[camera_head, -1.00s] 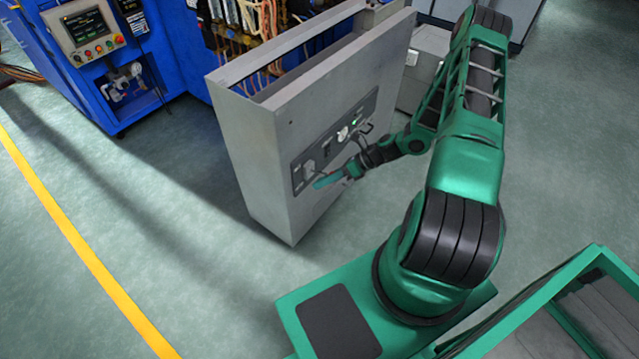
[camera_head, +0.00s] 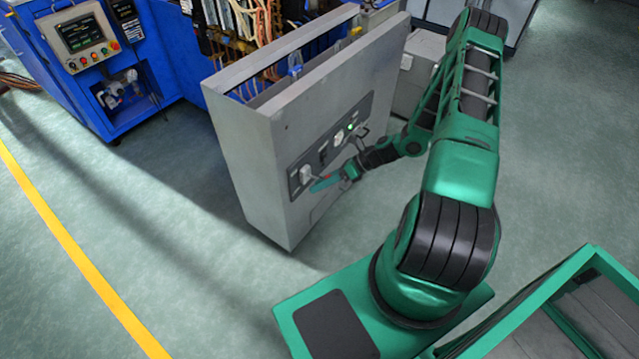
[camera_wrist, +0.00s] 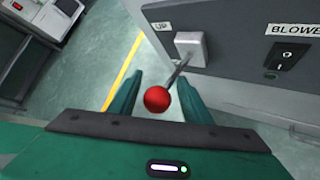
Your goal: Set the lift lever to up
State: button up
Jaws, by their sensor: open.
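The lift lever has a red ball knob (camera_wrist: 157,99) on a thin shaft that comes out of a pale square housing (camera_wrist: 190,49) on the grey cabinet panel. An "UP" label (camera_wrist: 162,27) is beside the top of the housing. The knob hangs below the housing and sticks out towards the wrist camera. My gripper (camera_wrist: 158,79) is open, with one green finger on each side of the knob, and a gap shows on both sides. In the head view my gripper (camera_head: 330,182) is at the lower left of the control panel, close to the lever housing (camera_head: 305,174).
A "BLOWER" label (camera_wrist: 293,30) and black rocker switch (camera_wrist: 289,54) are to the right of the lever. The grey cabinet (camera_head: 245,150) stands in front of a blue machine (camera_head: 110,100). Open floor lies left of the cabinet.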

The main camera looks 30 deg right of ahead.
jog(key=v, duration=1)
jog(key=shift+d+r, duration=0.1)
jog(key=shift+r, duration=0.05)
jog(key=s+d+r+n+g+h, duration=0.1)
jog(key=s+r+n+g+h, duration=0.15)
jog(key=s+r+n, duration=0.35)
jog(key=s+r+n+g+h, duration=0.1)
jog(key=r+n+h, duration=0.25)
jog(key=r, duration=0.55)
jog(key=s+d+r+n+g+h, duration=0.1)
jog(key=s+r+n+g+h, duration=0.1)
jog(key=s+r+n, duration=0.35)
jog(key=s+a+r+n+t+h, duration=0.1)
jog(key=s+a+r+n, duration=0.3)
jog(key=s+r+n, duration=0.5)
jog(key=s+r+h, duration=0.1)
jog(key=s+r, duration=0.4)
jog(key=shift+r, duration=0.1)
